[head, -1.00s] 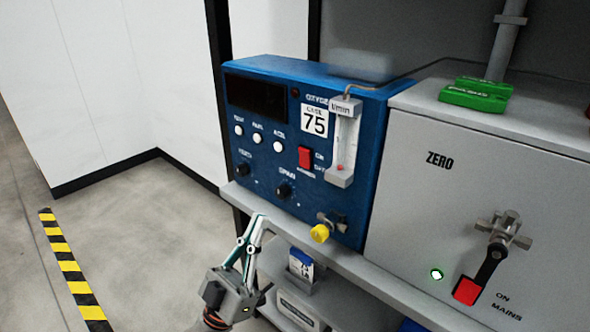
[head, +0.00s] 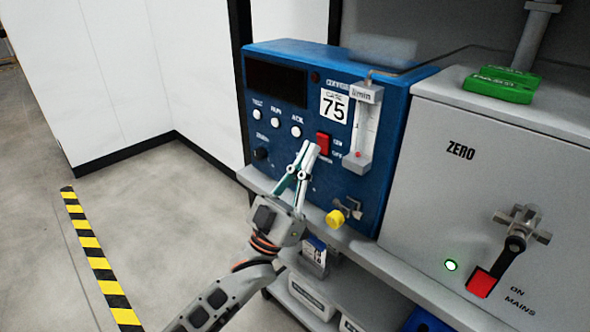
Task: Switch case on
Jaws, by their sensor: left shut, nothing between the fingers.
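The blue analyser case (head: 390,150) stands on a grey shelf, with a "75" label, a dark display and a flow tube on its front. Its red rocker switch (head: 323,143) sits below the label, beside ON and OFF lettering. My left gripper (head: 309,147) is shut and empty, its fingertips just below and left of the red switch in the picture. I cannot tell whether they touch the panel. The gripper hides the lower middle knob. The display (head: 276,83) is dark. My right gripper is not in view.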

